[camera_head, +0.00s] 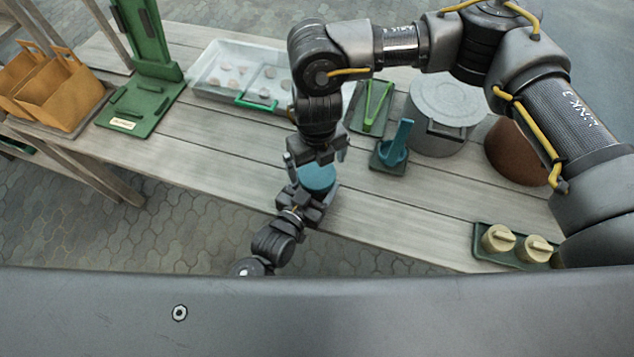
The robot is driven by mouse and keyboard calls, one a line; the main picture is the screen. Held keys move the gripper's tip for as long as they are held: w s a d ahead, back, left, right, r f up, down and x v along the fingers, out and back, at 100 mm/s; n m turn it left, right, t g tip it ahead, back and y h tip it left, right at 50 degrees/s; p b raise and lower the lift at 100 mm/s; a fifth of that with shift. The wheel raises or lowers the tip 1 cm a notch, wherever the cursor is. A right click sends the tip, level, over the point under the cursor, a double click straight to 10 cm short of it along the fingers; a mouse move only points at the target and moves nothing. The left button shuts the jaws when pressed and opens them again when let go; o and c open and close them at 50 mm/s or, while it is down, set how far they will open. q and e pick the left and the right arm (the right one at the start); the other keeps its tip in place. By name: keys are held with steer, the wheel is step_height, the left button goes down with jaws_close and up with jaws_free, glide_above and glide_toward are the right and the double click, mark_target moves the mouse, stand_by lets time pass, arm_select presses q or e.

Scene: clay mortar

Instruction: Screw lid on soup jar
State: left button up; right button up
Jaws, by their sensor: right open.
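A round blue top (318,178) shows near the front edge of the table, between my two grippers. It looks like the soup jar's lid or top; the body below is mostly hidden. My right gripper (317,163) points down from above, its fingers apart on either side over the blue top. I cannot tell whether they touch it. My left gripper (312,203) comes in low from the front, at the near side of the same blue piece. Its fingertips are partly hidden, so its grip is unclear.
The wooden table (420,200) holds a clear tray (215,68), a green stand (150,75), a blue scoop-like holder (393,152), a grey lidded pot (440,115), a brown bowl (515,150) and a green tray (483,255) with two cream knobbed pieces. Free planks lie left of my grippers.

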steer(key=shift+f, duration=1.5)
steer(key=c, duration=1)
steer(key=o, duration=1.1)
steer(key=shift+c, duration=0.2)
step_height(320, 180, up, 12)
